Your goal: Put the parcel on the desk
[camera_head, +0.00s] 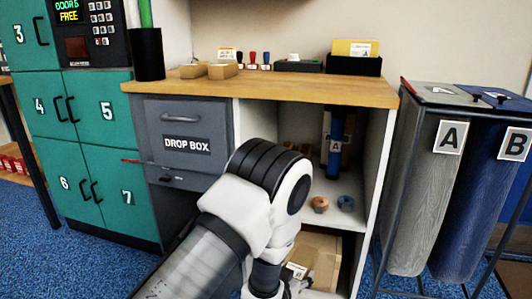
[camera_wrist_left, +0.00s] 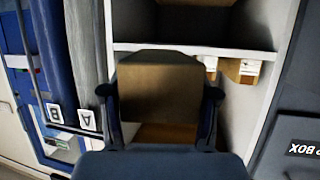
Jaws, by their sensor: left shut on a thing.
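My left gripper (camera_wrist_left: 160,105) is shut on a plain brown box, which I take to be the parcel (camera_wrist_left: 158,82); the box shows between the fingers in the left wrist view. In the head view my left arm reaches in from the bottom, in front of the open shelves. It hides the held box there, and the fingertips do not show clearly. The desk (camera_head: 290,87) has a wooden top above the shelves and the grey drop box. My right gripper is not in view.
On the desk stand small cartons (camera_head: 222,71), stamps (camera_head: 253,60) and a black card tray (camera_head: 354,64); the front strip is bare. A labelled carton (camera_head: 325,250) sits in the lower shelf. Tape rolls (camera_head: 345,203) lie on the middle shelf. Bags A (camera_head: 425,210) and B (camera_head: 480,215) stand at right.

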